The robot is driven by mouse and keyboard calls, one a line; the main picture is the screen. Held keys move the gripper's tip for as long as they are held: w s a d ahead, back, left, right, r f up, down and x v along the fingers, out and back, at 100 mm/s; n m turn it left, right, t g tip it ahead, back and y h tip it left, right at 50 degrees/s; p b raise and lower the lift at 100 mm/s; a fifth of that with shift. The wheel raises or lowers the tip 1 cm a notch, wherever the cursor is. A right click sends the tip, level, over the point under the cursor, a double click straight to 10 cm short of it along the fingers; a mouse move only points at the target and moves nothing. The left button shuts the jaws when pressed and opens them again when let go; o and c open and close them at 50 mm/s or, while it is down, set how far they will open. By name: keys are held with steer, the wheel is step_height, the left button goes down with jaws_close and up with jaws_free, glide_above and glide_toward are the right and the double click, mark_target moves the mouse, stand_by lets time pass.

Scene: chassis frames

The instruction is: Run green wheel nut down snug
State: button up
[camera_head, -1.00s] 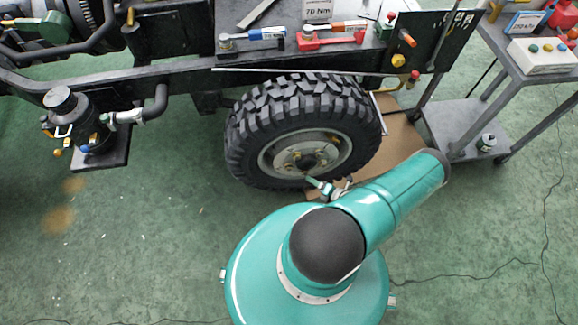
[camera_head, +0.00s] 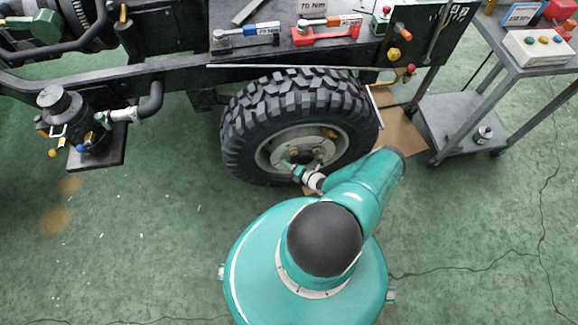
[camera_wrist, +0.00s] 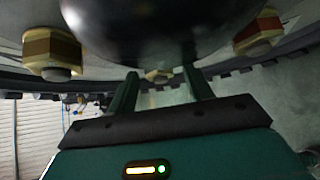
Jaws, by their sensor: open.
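The wheel (camera_head: 262,150) has a pale hub with several nuts around its dark centre. In the wrist view, one nut with a brown-yellow band (camera_wrist: 52,52) is at left and one with a red band (camera_wrist: 258,34) at right. Another pale nut (camera_wrist: 160,76) shows partly between my fingers, under the dark rounded hub centre (camera_wrist: 160,25); its band colour is unclear. I cannot make out a green nut. My gripper (camera_wrist: 160,72) is open, its two green fingers reaching toward the hub. In the head view my gripper (camera_head: 288,166) is at the hub's lower front.
The truck frame (camera_head: 180,75) runs above the wheel. A grey cart (camera_head: 465,115) stands at right, and cardboard (camera_head: 400,130) lies behind the wheel.

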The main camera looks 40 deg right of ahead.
steer(key=shift+w, duration=0.1)
steer(key=c, duration=1)
steer(key=shift+f, duration=0.1)
steer(key=shift+a+f, duration=0.1)
steer(key=shift+m+t, duration=0.4)
steer(key=shift+t, duration=0.1)
steer(key=o, duration=1)
